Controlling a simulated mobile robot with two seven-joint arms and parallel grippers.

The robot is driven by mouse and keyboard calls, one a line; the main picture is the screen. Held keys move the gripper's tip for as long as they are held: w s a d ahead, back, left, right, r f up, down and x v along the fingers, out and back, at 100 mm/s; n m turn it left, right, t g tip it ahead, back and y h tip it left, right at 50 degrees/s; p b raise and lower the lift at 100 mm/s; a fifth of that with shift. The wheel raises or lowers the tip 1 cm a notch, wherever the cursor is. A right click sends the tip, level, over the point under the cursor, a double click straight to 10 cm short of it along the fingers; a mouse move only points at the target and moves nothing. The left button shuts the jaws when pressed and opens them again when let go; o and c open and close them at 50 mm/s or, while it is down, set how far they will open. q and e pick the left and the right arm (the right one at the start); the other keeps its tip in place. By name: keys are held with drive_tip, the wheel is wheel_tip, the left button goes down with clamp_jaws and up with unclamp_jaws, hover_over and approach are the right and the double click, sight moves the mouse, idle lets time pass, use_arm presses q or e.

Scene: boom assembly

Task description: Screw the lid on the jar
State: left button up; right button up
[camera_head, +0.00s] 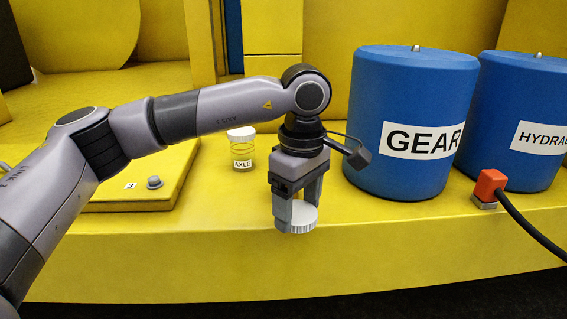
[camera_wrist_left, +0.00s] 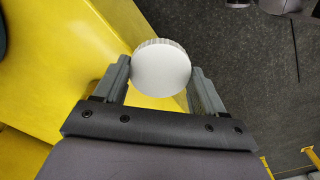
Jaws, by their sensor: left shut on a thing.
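My left gripper (camera_head: 297,207) is shut on a round white lid (camera_head: 299,220) with a ribbed rim. It holds the lid in front of the yellow ledge or over its front part; I cannot tell the exact height. In the left wrist view the lid (camera_wrist_left: 161,66) sits between the two fingertips (camera_wrist_left: 160,78). A small clear jar (camera_head: 242,155) labelled AXLE stands upright on the yellow surface, behind and left of the gripper, with a white cap on top. No open jar shows in these views. My right gripper is in neither view.
Blue drums labelled GEAR (camera_head: 408,115) and HYDRA... (camera_head: 525,110) stand to the right. A red connector (camera_head: 489,186) with a black cable is at the ledge's right. A raised yellow plate (camera_head: 150,185) with a knob lies left. Dark floor (camera_wrist_left: 250,65) lies beyond the ledge.

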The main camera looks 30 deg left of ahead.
use_arm(q)
drive_tip(key=s+a+f+m, duration=0.2)
drive_tip(key=s+f+m, duration=0.3)
drive_tip(key=f+m, duration=0.6)
drive_tip(key=m, duration=0.4)
drive_tip(key=shift+s+a+f, duration=0.15)
drive_tip(key=shift+f, duration=0.2)
drive_tip(key=shift+m, duration=0.3)
